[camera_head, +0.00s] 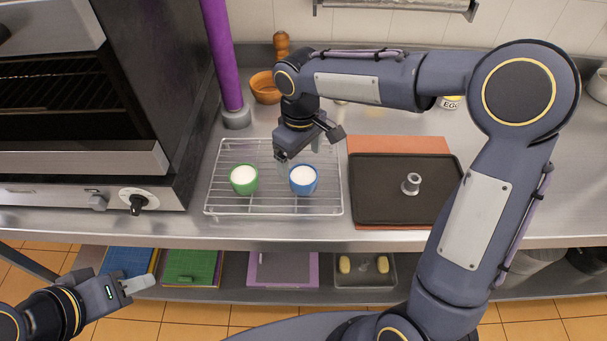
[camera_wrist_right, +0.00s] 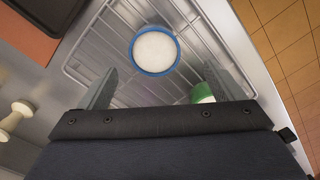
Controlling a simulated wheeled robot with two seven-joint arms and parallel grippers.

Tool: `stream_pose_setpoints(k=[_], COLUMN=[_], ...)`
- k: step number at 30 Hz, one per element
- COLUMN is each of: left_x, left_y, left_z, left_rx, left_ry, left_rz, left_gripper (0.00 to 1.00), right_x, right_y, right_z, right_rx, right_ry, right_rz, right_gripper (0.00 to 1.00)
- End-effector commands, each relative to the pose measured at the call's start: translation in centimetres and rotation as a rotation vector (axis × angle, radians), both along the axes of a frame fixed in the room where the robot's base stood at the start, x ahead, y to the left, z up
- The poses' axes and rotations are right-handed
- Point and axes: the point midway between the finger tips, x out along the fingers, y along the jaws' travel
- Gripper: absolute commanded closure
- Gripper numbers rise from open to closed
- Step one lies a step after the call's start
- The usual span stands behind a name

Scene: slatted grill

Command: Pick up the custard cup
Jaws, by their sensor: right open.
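Two cups with white filling stand on a wire rack (camera_head: 272,213) on the steel counter: a green cup (camera_head: 244,180) on the left and a blue cup (camera_head: 303,180) on the right. My right gripper (camera_head: 300,158) is above the rack, just behind the blue cup. In the right wrist view its open, empty fingers (camera_wrist_right: 160,88) point toward the blue cup (camera_wrist_right: 155,51), which lies ahead between them. The green cup (camera_wrist_right: 203,93) is partly hidden behind one finger there. My left gripper (camera_head: 138,285) is low at the left, away from the counter; its fingers' gap is unclear.
A dark tray (camera_head: 385,205) with a small metal piece (camera_head: 411,184) lies right of the rack. A purple post (camera_head: 222,60) and an oven (camera_head: 80,100) stand at the left. An orange bowl (camera_head: 265,88) and a wooden mill (camera_head: 281,45) are behind.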

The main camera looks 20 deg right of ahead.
Motion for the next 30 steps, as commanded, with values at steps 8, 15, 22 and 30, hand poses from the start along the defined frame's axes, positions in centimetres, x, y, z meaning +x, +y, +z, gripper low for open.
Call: stream_pose_setpoints(k=[8, 15, 22, 30], left_x=[0.0, 0.0, 0.0, 0.0], left_y=[0.0, 0.0, 0.0, 0.0], left_z=[0.5, 1.5, 1.6, 1.6], left_rx=[0.000, 0.000, 0.000, 0.000], left_ry=[0.000, 0.000, 0.000, 0.000], left_rz=[0.000, 0.000, 0.000, 0.000], left_gripper=[0.64, 0.64, 0.64, 0.64], right_x=[0.1, 0.3, 0.4, 0.4], right_y=[-0.1, -0.8, -0.8, -0.8], right_z=[-3.0, -6.5, -7.8, -7.8], right_rx=[-0.004, -0.003, -0.002, -0.002], right_ry=[0.007, 0.008, 0.003, 0.003], right_rz=[0.003, 0.002, 0.002, 0.002], right_gripper=[0.13, 0.13, 0.13, 0.30])
